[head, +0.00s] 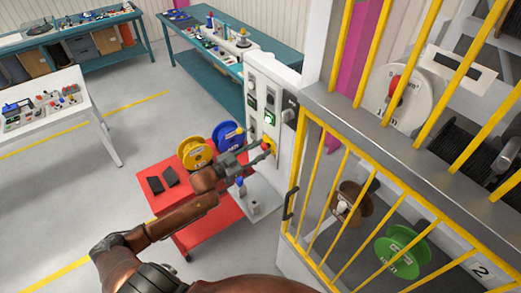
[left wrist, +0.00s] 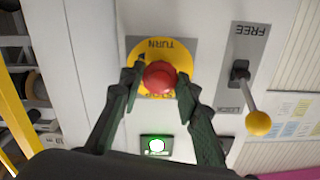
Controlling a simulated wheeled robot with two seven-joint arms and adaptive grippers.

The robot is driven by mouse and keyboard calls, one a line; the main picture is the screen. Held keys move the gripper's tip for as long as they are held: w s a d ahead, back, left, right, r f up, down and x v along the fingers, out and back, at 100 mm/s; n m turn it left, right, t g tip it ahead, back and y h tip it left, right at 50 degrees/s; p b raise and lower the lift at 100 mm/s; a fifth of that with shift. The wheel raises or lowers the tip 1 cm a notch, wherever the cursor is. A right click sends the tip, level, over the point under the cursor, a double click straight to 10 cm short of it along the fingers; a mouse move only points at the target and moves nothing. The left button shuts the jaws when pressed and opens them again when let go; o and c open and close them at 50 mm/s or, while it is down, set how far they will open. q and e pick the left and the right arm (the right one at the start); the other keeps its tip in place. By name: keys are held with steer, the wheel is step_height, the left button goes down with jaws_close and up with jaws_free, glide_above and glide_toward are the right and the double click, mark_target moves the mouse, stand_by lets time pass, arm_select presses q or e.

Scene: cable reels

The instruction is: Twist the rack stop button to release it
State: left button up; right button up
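The rack stop button (left wrist: 160,76) is a round red knob on a yellow disc marked TURN, on a white panel. In the head view its yellow plate (head: 269,146) shows on the white control post, mostly behind my gripper. My left gripper (head: 260,151) reaches the post there. In the left wrist view the left gripper's dark green fingers (left wrist: 160,80) stand apart, one on each side of the red knob. I see no clear grip, and whether either finger touches it I cannot tell. My right gripper is not in view.
A lever with a yellow ball (left wrist: 258,123), marked FREE and LOCK, sits right of the button. A lit green button (left wrist: 156,146) is below it. A red cart (head: 160,200) with yellow and blue reels stands beside the post. A yellow-barred cage (head: 380,190) stands at right.

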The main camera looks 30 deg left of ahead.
arm_select(q)
steer(key=c, duration=0.5)
steer(key=shift+c, duration=0.2)
steer(key=shift+m, duration=0.5)
steer(key=m, duration=0.2)
steer(key=shift+m, duration=2.5)
steer(key=o, duration=1.2)
